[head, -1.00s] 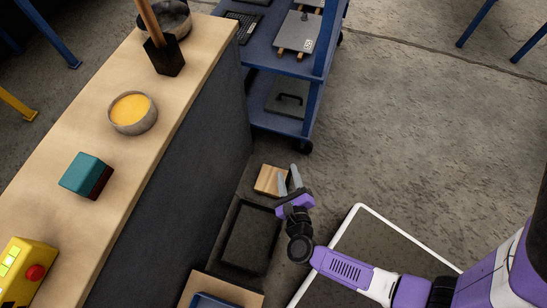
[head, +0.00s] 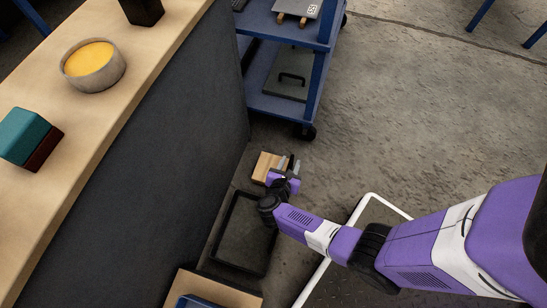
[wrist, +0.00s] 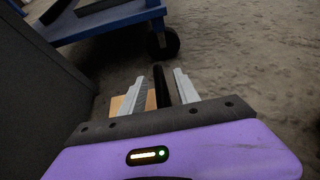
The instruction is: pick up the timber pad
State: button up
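The timber pad (head: 266,164) is a small light-brown striped wooden block. It lies on the floor beside the dark counter side, just past a black tray. My gripper (head: 290,163) is low at the pad's right side, fingers apart and empty. In the wrist view the timber pad (wrist: 117,105) shows at the left, partly hidden behind the left finger. My gripper (wrist: 164,76) is open there, with a dark bar between its pale fingers. The pad is not between the fingers. I cannot tell whether a finger touches it.
The black tray (head: 223,262) lies on the floor nearer than the pad. A blue wheeled cart (head: 284,112) stands beyond, its caster (wrist: 163,43) close ahead in the wrist view. The counter (head: 150,120) bounds the left. Open floor (head: 400,110) lies right.

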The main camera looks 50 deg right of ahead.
jog(key=shift+b+x, duration=0.45)
jog(key=shift+x, duration=1.15)
jog(key=shift+r, duration=0.1)
jog(key=shift+c, duration=0.2)
grip_shut()
